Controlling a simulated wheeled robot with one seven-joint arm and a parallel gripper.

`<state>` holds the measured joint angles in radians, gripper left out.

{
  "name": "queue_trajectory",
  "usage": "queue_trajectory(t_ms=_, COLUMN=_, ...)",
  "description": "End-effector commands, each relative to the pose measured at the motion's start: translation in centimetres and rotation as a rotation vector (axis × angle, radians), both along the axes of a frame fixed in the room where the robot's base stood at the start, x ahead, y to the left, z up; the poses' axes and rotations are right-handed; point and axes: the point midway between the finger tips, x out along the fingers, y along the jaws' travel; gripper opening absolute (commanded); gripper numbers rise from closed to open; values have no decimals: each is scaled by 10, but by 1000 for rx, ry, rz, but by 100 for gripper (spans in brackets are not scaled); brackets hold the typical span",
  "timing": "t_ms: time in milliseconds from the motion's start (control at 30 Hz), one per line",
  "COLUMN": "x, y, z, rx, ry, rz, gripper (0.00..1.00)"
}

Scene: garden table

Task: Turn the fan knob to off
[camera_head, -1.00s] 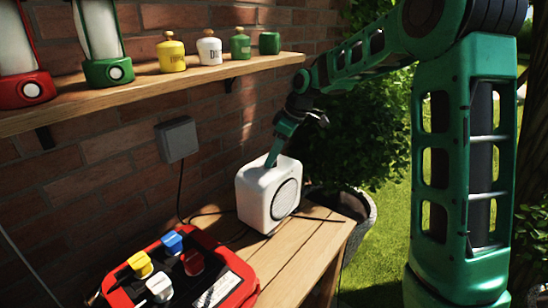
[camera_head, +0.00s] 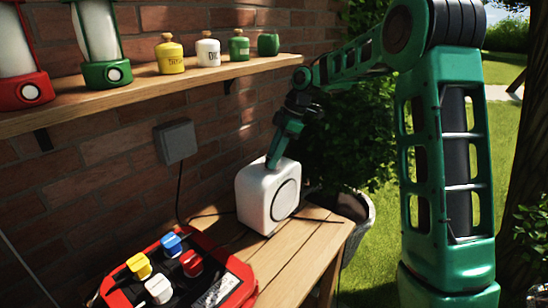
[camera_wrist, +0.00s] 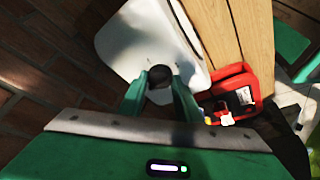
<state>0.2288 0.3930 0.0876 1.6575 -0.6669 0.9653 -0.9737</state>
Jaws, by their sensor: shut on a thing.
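The fan (camera_head: 262,200) is a white rounded box with a round grille on its front, standing on the wooden table. My gripper (camera_head: 271,163) points down onto the fan's top. In the wrist view the dark round knob (camera_wrist: 159,75) on the white fan (camera_wrist: 135,35) shows between the two green fingertips of my gripper (camera_wrist: 159,88), which is shut on it. In the head view the knob is hidden by the fingers, and its setting cannot be read.
A red box (camera_head: 240,282) with coloured plugs sits on the table (camera_head: 288,262) at the front left. A wooden shelf (camera_head: 150,95) with lanterns and canisters runs above. A grey wall box (camera_head: 176,141) has a cable hanging down behind the fan.

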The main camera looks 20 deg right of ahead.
Motion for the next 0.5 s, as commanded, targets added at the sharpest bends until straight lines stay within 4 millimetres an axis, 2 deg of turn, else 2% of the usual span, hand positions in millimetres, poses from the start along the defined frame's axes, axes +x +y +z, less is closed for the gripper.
queue_trajectory(t_ms=267, x=2, y=-1, z=-2, rx=0, ry=-1, rz=-6, gripper=8)
queue_trajectory(t_ms=300, x=2, y=-1, z=-2, rx=1, ry=-1, rz=-6, gripper=40)
queue_trajectory(t_ms=333, x=2, y=-1, z=-2, rx=1, ry=-1, rz=-5, gripper=47)
queue_trajectory(t_ms=500, x=1, y=0, z=-1, rx=1, ry=-1, rz=-3, gripper=49)
